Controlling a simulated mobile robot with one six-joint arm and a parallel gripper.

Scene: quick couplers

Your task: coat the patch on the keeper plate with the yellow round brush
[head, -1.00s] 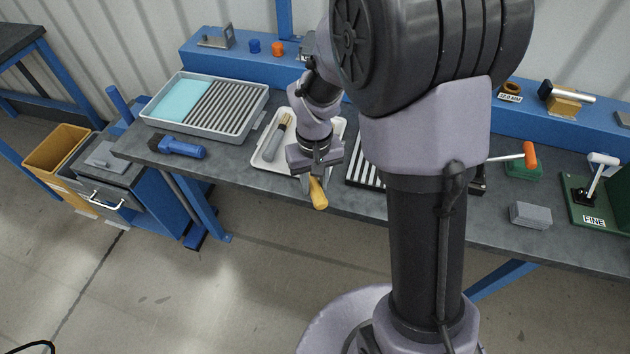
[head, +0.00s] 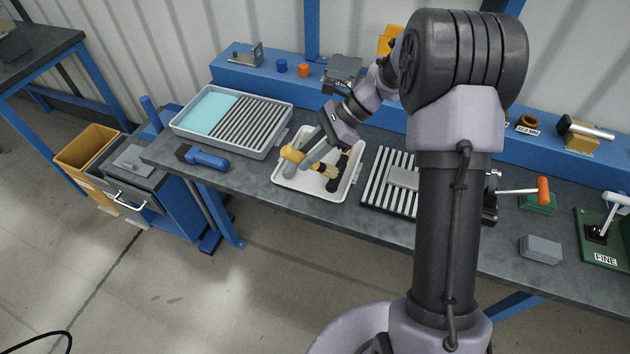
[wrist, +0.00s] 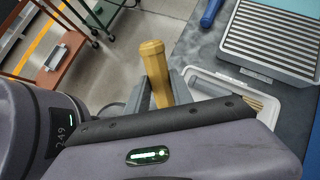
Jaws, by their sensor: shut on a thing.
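My gripper (head: 312,157) is shut on the yellow round brush (head: 292,153) above the white tray (head: 338,194). Its yellow handle points left in the head view. In the wrist view the handle (wrist: 153,62) stands up between the fingers, and the bristle end is hidden. Under the gripper in the head view are tan and black brush parts, and I cannot tell which belong to the held brush. A small flat grey plate (head: 404,177) lies on the striped rack (head: 377,183) right of the tray; it may be the keeper plate. No patch can be made out.
Left of the white tray are a grey tray with slats and a cyan area (head: 283,122) and a blue-handled brush (head: 208,160). A grey block (head: 541,249) and an orange-knobbed lever (head: 542,190) stand to the right. A blue raised shelf (head: 235,75) runs along the back.

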